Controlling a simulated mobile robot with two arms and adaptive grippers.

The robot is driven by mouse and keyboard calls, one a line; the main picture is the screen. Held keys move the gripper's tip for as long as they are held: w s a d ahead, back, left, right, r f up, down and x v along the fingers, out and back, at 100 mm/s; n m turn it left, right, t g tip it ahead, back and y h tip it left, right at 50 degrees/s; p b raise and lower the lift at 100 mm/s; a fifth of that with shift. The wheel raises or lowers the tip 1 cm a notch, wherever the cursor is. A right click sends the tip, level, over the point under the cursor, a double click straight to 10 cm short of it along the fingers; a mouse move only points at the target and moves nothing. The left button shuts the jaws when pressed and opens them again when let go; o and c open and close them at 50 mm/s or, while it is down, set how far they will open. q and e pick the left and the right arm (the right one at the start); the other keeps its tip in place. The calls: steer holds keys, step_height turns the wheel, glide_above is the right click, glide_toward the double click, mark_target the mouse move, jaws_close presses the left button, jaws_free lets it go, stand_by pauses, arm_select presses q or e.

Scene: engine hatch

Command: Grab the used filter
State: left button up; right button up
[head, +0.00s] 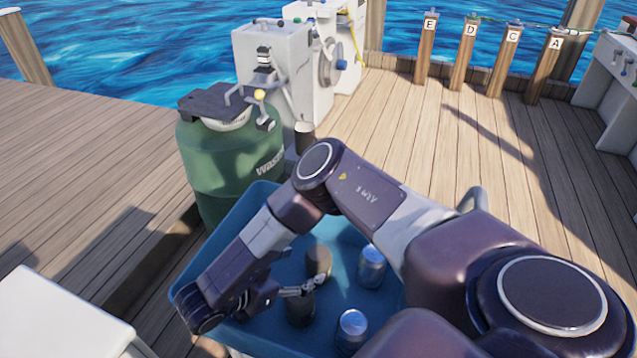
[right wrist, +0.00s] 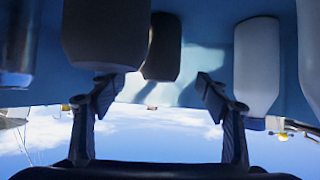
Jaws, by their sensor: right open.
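A blue bin (head: 225,240) holds several upright cylinders. Two are dark: one dark cylinder (head: 300,310) near the front and one brownish dark cylinder (head: 319,260) behind it. Which of them is the used filter, I cannot tell. Two silver cans (head: 371,266) (head: 352,328) stand to their right. My right gripper (head: 300,275) reaches into the bin from the left, beside the dark cylinders. In the right wrist view its fingers (right wrist: 157,85) are apart and nothing is clamped between them. Two dark cylinders (right wrist: 105,35) (right wrist: 162,48) show ahead. My left gripper is not in view.
A green tank (head: 225,165) stands just behind the bin, with a white machine (head: 275,60) beyond it. Lettered wooden posts (head: 425,48) line the far deck edge. A pale box (head: 60,315) is at the lower left. The bin's walls and cylinders crowd the gripper.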

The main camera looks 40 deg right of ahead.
mark_target(310, 264)
steer(key=shift+x, duration=1.3)
steer(key=b+x, duration=0.2)
steer(key=x, duration=0.2)
steer(key=shift+s+f, duration=0.1)
steer(key=shift+f, duration=0.05)
steer(key=shift+d, duration=0.4)
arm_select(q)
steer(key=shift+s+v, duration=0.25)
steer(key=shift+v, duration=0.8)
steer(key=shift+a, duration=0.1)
arm_select(e)
steer(key=c, duration=1.5)
